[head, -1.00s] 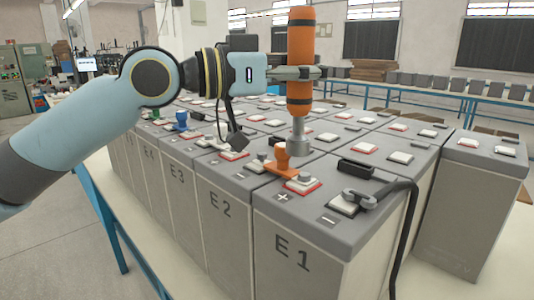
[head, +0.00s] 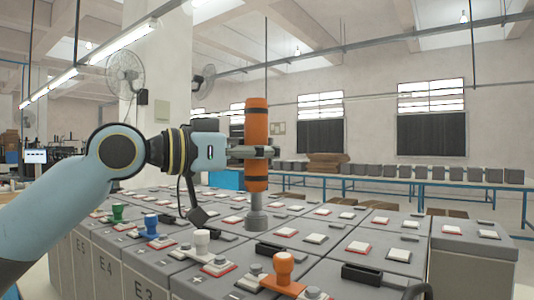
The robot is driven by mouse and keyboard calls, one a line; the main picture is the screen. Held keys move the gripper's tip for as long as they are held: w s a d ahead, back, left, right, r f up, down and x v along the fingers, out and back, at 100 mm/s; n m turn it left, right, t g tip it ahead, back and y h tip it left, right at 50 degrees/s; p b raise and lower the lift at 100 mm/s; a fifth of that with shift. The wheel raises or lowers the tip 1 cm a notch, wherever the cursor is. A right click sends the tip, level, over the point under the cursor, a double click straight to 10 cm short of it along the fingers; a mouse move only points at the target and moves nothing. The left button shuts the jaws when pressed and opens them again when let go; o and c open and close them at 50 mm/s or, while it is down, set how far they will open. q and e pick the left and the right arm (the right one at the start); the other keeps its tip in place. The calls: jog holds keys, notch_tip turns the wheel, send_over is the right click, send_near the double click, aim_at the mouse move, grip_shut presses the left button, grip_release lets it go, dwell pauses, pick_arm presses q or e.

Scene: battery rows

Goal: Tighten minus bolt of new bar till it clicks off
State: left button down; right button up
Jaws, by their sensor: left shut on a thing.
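My left gripper (head: 268,152) is shut around the middle of an upright orange tool (head: 257,122) with black bands. Its grey socket (head: 257,212) points down above the battery tops and appears apart from any bolt. An orange bar with a knob (head: 283,272) lies at the bottom, with bolts (head: 313,294) near its ends. A bar with a white knob (head: 202,243) lies to its left, with bolts (head: 221,260) by it. I cannot tell which bar is the new one. My right gripper is out of view.
Bars with a blue knob (head: 151,226) and a green knob (head: 117,213) sit farther left on the rows. A black cable end (head: 398,290) is at lower right. A separate battery (head: 470,240) stands at right. There is free air above the batteries.

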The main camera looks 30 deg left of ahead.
aim_at(252, 204)
pick_arm(q)
jog(key=shift+f+b, duration=0.8)
jog(key=shift+f, duration=0.1)
notch_tip(252, 204, down, 2)
jog(key=shift+f+b, duration=0.1)
jog(key=shift+b, duration=0.7)
jog(key=shift+f+b, duration=0.5)
jog(key=shift+f, duration=0.15)
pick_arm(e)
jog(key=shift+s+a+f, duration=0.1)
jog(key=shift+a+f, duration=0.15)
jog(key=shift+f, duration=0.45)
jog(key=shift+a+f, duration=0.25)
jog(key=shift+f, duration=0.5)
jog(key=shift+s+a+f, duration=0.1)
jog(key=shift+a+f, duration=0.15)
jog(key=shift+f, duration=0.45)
